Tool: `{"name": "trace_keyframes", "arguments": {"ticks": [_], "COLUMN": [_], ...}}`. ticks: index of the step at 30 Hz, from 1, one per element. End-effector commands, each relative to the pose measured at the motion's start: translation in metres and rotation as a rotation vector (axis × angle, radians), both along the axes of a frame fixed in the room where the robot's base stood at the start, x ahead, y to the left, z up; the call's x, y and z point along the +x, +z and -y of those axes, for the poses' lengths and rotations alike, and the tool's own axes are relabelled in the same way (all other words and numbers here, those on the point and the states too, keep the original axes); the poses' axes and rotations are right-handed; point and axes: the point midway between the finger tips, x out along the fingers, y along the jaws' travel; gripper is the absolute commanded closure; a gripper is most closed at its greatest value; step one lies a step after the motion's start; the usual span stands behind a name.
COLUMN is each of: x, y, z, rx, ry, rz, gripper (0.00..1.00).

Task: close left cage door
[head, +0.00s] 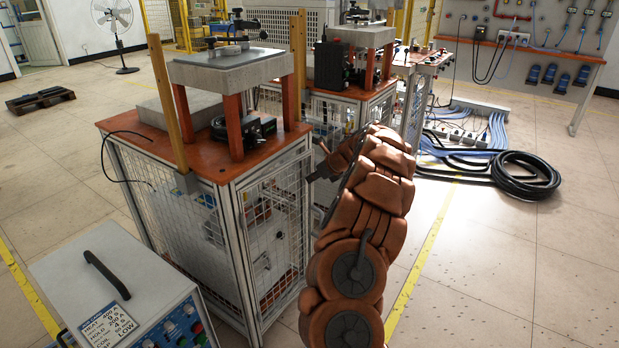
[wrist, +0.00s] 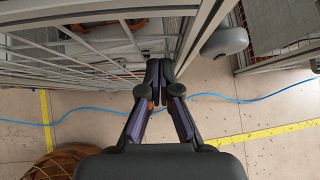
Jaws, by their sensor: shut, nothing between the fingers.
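The left cage (head: 180,215) is a mesh-sided metal frame under an orange-brown top. Its door (head: 275,240) is the mesh panel on the side facing my arm; it looks close to flush with the frame, but I cannot tell if a gap remains. My gripper (head: 313,176) is at the door's right edge, partly hidden by my arm. In the wrist view my gripper (wrist: 158,76) is shut and empty, its tips close to the grey frame bars (wrist: 195,40) and mesh (wrist: 65,65). I cannot tell whether they touch.
A second caged station (head: 335,110) stands behind. A grey-blue control box (head: 120,285) is at front left. Black coiled hose (head: 525,175) and blue hoses lie on the floor at right. A blue cable (wrist: 250,100) runs beneath my gripper.

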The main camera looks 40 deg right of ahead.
Motion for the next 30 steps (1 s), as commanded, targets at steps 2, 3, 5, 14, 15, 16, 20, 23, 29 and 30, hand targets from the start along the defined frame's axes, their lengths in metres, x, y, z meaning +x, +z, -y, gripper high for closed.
{"name": "trace_keyframes", "arguments": {"ticks": [2,3,5,14,15,16,20,23,29,30], "x": [0.002,0.004,0.005,0.020,0.023,0.024,0.030,0.034,0.038,0.039], "y": [0.003,0.002,0.000,0.001,0.002,0.002,0.000,0.000,0.001,0.001], "z": [0.005,0.006,0.008,0.011,0.011,0.011,0.008,0.007,0.004,0.003], "rx": [-0.001,0.000,0.000,-0.001,-0.003,-0.002,-0.001,-0.005,-0.006,-0.006], "ry": [0.009,0.016,0.026,0.081,0.089,0.095,0.122,0.134,0.146,0.146], "rz": [0.000,-0.002,-0.004,-0.003,-0.001,0.000,-0.002,-0.001,0.003,0.003], "gripper": [1.00,1.00,1.00,1.00,1.00,1.00,1.00,1.00,1.00,1.00]}}
